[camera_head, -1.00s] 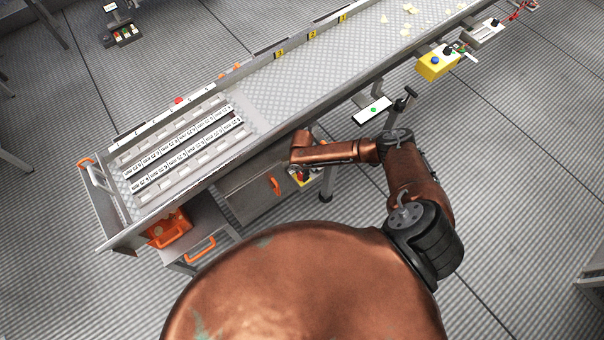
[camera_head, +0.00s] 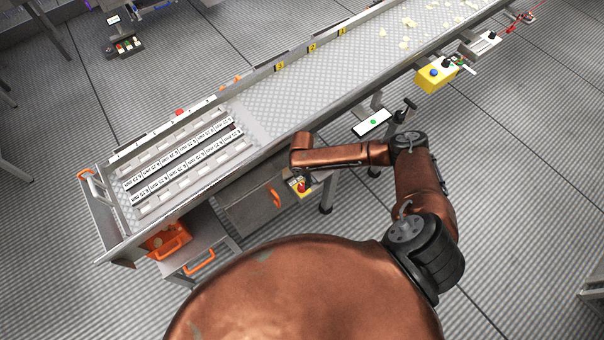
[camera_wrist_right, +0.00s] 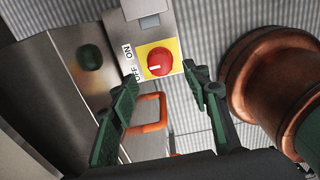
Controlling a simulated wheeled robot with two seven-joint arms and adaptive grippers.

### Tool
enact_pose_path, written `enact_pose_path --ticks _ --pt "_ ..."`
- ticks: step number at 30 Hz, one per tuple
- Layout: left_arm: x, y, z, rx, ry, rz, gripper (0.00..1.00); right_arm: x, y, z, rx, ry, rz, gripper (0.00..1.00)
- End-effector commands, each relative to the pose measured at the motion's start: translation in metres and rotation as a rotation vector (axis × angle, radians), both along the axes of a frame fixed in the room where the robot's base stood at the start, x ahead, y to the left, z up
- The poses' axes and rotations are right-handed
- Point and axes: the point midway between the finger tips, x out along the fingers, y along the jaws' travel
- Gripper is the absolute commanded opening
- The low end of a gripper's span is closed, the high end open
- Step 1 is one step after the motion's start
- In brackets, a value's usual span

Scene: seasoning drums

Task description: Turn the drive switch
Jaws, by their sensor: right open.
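The drive switch (camera_wrist_right: 159,62) is a red round knob with a white mark on a yellow plate, with ON and OFF lettering on its left side. In the head view the switch (camera_head: 303,187) shows as a small red and yellow patch under the conveyor's near side, partly covered by my right arm. My right gripper (camera_wrist_right: 161,77) is open, with its two dark green fingers on either side of the knob in the wrist view. I cannot tell whether either finger touches it. My left gripper is not in view.
A long conveyor (camera_head: 290,95) runs from lower left to upper right. A yellow control box (camera_head: 433,76) is mounted farther along the near side. The ribbed floor at right is open.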

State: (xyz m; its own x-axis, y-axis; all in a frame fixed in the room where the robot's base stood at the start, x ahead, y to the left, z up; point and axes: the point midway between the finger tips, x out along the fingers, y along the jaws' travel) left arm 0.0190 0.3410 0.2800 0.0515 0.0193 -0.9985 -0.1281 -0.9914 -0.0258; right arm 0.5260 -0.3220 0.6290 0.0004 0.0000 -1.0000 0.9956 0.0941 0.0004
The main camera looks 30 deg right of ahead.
Motion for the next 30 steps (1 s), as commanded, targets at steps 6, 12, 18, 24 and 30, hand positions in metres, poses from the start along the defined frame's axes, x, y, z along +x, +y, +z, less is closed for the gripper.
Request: enact_pose_path --ticks 6,12,18,24,30 --pt "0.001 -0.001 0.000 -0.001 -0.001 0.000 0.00 0.001 -0.001 0.040 0.000 -0.002 0.000 0.44" --pt "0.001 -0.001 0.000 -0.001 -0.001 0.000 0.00 0.000 0.000 0.056 0.000 0.001 0.000 0.44" --pt "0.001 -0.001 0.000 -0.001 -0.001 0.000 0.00 0.000 0.000 0.057 0.000 0.001 -0.001 0.44" --pt "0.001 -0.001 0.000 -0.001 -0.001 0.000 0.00 0.000 0.000 0.057 0.000 0.001 -0.001 0.44" --pt "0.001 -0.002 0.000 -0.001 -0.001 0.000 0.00 -0.001 0.001 0.056 0.002 0.001 0.000 0.44"
